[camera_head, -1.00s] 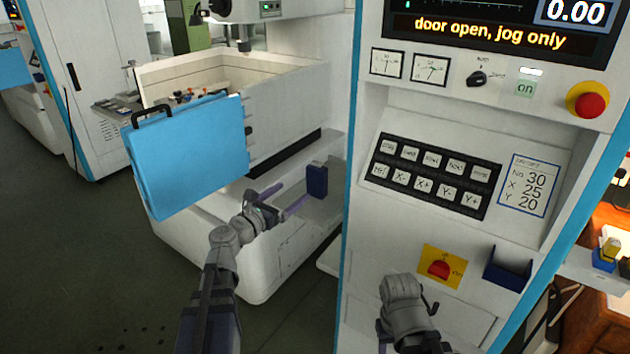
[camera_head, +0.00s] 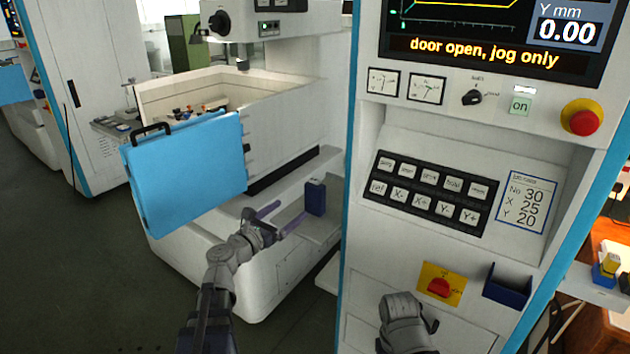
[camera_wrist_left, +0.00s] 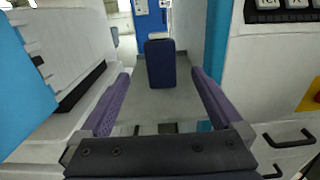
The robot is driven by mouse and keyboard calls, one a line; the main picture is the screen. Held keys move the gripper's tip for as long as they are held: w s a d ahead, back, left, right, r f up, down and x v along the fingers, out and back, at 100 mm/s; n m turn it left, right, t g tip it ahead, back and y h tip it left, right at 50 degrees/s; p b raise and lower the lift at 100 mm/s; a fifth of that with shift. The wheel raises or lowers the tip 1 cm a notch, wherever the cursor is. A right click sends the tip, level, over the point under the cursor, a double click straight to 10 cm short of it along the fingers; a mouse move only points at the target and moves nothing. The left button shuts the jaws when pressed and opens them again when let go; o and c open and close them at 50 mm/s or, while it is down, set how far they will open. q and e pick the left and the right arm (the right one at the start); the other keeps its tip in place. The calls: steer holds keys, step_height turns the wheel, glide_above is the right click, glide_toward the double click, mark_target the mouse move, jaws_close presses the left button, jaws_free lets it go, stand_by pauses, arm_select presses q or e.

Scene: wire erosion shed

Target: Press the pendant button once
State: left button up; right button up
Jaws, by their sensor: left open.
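A dark blue upright box (camera_head: 316,197), which may be the pendant, stands on the grey ledge of the white machine. In the left wrist view the box (camera_wrist_left: 161,64) is upright between and beyond the finger ends, with a pale top edge. No button can be made out on it. My left gripper (camera_head: 294,208) is open and empty, just left of the box and pointing at it. Its purple fingers (camera_wrist_left: 160,76) appear apart from the box. My right arm shows at the bottom of the head view, but its fingers are not visible.
A control cabinet (camera_head: 415,262) with a black keypad (camera_head: 431,192) and a red emergency knob (camera_head: 582,118) stands to the right. A blue door panel (camera_head: 185,172) stands left of the ledge. A dark blue holder (camera_head: 507,288) is on the cabinet's lower front.

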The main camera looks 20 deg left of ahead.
arm_select(q)
jaws_close()
stand_by(0.7)
stand_by(0.8)
